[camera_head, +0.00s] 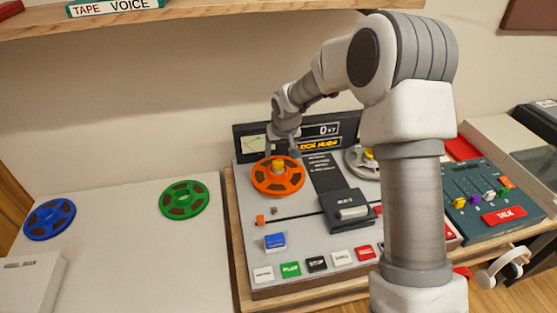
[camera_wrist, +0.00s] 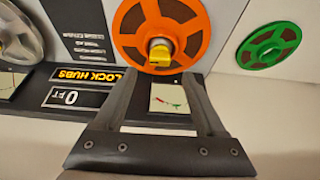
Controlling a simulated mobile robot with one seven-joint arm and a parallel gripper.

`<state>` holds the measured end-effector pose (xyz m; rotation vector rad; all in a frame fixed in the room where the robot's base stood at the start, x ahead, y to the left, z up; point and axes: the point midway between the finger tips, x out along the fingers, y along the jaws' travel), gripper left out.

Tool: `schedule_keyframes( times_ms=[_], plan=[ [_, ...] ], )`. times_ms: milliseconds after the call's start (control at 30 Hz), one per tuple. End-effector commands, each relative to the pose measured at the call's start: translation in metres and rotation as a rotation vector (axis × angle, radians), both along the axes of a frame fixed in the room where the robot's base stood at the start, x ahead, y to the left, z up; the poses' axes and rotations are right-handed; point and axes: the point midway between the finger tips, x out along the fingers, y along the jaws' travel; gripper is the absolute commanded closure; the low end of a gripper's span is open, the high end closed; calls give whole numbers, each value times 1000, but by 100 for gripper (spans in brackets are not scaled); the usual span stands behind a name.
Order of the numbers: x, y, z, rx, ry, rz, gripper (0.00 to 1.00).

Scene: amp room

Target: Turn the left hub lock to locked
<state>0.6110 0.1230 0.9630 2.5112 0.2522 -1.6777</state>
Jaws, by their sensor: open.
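The left hub lock is a yellow knob (camera_head: 278,163) at the centre of the orange reel (camera_head: 278,182) on the tape deck. In the wrist view the yellow knob (camera_wrist: 160,54) sits on a pale hub in the orange reel (camera_wrist: 188,18). My gripper (camera_head: 285,148) is above and behind the left hub, close to it. In the wrist view my gripper (camera_wrist: 160,80) is open, its two fingers apart, with nothing between the tips; the knob is just beyond them. The display (camera_wrist: 87,76) reads "LOCK HUBS".
A grey reel (camera_head: 356,158) with its own yellow knob is on the right hub. Green (camera_head: 184,199) and blue (camera_head: 49,218) reels lie on the white table at left. Deck buttons (camera_head: 291,269) line the front. A mixer (camera_head: 485,195) stands right; a shelf (camera_head: 230,15) hangs above.

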Motion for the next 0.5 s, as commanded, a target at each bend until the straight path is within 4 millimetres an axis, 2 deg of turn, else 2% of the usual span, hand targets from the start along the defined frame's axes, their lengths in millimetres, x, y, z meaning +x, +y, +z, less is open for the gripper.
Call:
schedule_keyframes(
  times_ms=[33, 200, 500],
  plan=[
    [3, 1, -11, 0, 3, 1, 28],
    [13, 3, -35, 1, 2, 0, 28],
    [21, 4, -51, 0, 1, 0, 28]
  ],
)
